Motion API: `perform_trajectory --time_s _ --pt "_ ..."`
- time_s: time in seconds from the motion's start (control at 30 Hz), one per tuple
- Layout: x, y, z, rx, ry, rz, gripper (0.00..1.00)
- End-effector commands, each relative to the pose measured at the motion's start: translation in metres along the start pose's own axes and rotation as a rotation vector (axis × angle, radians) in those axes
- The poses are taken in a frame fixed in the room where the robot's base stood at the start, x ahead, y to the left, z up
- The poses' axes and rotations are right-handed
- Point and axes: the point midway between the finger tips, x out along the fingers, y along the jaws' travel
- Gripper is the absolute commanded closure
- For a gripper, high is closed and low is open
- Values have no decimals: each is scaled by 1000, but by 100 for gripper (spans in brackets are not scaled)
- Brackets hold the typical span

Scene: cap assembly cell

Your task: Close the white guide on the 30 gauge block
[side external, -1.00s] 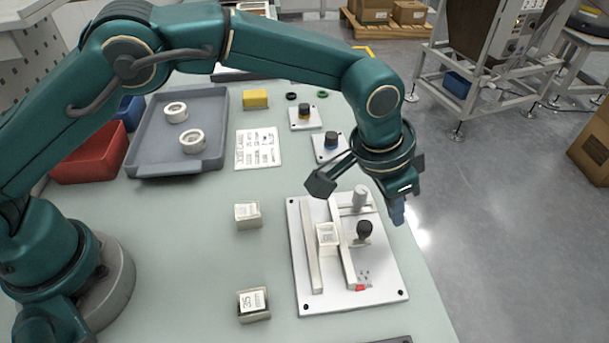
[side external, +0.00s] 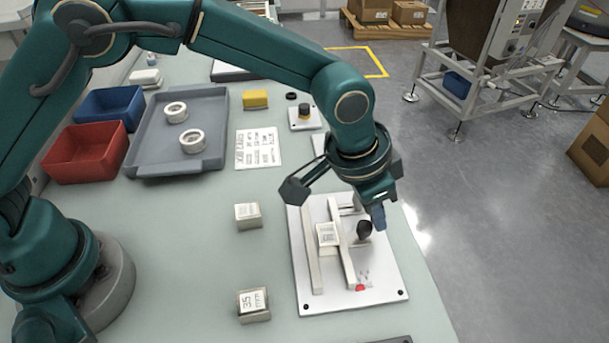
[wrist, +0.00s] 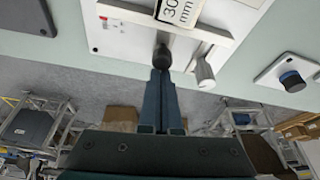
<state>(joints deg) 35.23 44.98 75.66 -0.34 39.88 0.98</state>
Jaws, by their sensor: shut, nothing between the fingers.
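The 30 gauge block (side external: 327,234) lies on the white fixture plate (side external: 385,278) between two pale rails. Its 30 mm label also shows in the wrist view (wrist: 178,10). The white guide (side external: 346,262) is the rail on the block's right, with a black knob (side external: 364,229) beside it. Any small gap between guide and block is too fine to tell. My gripper (side external: 379,222) is shut and empty, its fingertips just right of the knob. In the wrist view, the fingertips (wrist: 160,72) meet the knob (wrist: 162,55) in the picture; I cannot tell if they touch.
Two other blocks, one above (side external: 247,215) and one marked 35 (side external: 253,304), lie left of the plate. A grey tray (side external: 217,130) with two white rings and a red bin (side external: 85,155) stand farther back.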

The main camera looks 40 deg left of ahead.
Motion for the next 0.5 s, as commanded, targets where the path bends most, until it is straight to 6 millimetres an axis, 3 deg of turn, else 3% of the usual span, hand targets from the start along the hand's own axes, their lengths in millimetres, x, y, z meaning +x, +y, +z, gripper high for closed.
perform_trajectory --time_s 0.5 --pt "-2 -1 12 1 -12 0 100"
